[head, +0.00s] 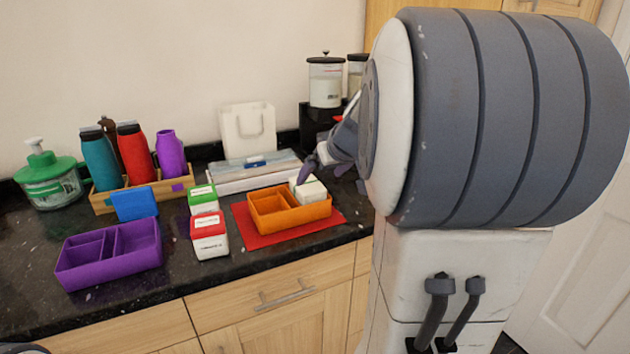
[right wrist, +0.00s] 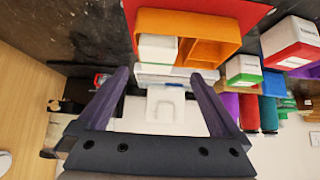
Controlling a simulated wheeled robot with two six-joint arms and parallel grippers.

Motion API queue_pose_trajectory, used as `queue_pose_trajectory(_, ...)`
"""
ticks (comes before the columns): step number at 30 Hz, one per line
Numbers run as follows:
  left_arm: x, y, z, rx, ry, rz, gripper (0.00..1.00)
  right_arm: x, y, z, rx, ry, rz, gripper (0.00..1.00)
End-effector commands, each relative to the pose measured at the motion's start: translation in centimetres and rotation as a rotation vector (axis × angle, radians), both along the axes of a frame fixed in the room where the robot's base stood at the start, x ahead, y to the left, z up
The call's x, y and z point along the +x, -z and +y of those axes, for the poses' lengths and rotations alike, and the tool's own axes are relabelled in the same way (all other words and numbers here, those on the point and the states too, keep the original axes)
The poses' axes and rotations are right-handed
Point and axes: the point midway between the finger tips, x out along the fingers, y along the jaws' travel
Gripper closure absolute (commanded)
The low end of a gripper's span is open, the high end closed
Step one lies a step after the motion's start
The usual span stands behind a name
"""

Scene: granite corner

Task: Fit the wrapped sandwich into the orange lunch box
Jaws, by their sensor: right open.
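The orange lunch box (head: 292,218) stands on a red mat (head: 249,240) on the dark counter. The wrapped sandwich (head: 309,191), a white block, is in the compartment at the box's right end and stands up above the rim in the head view. In the right wrist view the sandwich (right wrist: 158,48) shows inside the left part of the orange box (right wrist: 188,22). My right gripper (head: 323,174) is open at the sandwich's far side; its fingers (right wrist: 160,75) are apart with nothing between them. How deep the sandwich sits is hidden. My left gripper is out of view.
A red-lidded container (head: 209,240) and a green-lidded container (head: 204,201) stand left of the box. A purple box (head: 110,268) lies further left.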

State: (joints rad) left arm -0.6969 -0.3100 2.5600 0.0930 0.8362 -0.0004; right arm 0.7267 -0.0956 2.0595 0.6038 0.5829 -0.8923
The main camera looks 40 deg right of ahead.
Motion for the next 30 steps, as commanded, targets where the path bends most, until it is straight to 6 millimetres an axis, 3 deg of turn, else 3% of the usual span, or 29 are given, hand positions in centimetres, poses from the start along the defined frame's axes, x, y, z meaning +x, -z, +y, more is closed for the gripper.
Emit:
queue_pose_trajectory(7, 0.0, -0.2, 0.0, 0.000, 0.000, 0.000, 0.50, -2.0, -2.3, 0.4, -0.001, 0.002, -0.001, 0.00)
queue_pose_trajectory(13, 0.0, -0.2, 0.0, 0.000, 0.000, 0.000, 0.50, -2.2, -2.4, 0.7, 0.001, -0.003, 0.002, 0.00)
queue_pose_trajectory(16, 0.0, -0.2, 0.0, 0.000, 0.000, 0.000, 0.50, -1.7, -1.8, 2.5, 0.018, -0.036, 0.017, 0.00)
queue_pose_trajectory(20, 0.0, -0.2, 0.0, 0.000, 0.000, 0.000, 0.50, -0.6, 0.4, 9.0, 0.071, -0.156, 0.081, 0.00)
queue_pose_trajectory(23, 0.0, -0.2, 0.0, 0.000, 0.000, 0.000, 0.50, -1.1, 2.8, 16.2, 0.118, -0.285, 0.170, 0.00)
queue_pose_trajectory(27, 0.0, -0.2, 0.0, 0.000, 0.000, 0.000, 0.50, -4.4, 6.2, 25.3, 0.145, -0.460, 0.316, 0.00)
queue_pose_trajectory(30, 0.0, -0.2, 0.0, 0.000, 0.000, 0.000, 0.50, -8.2, 8.4, 30.3, 0.132, -0.575, 0.424, 0.00)
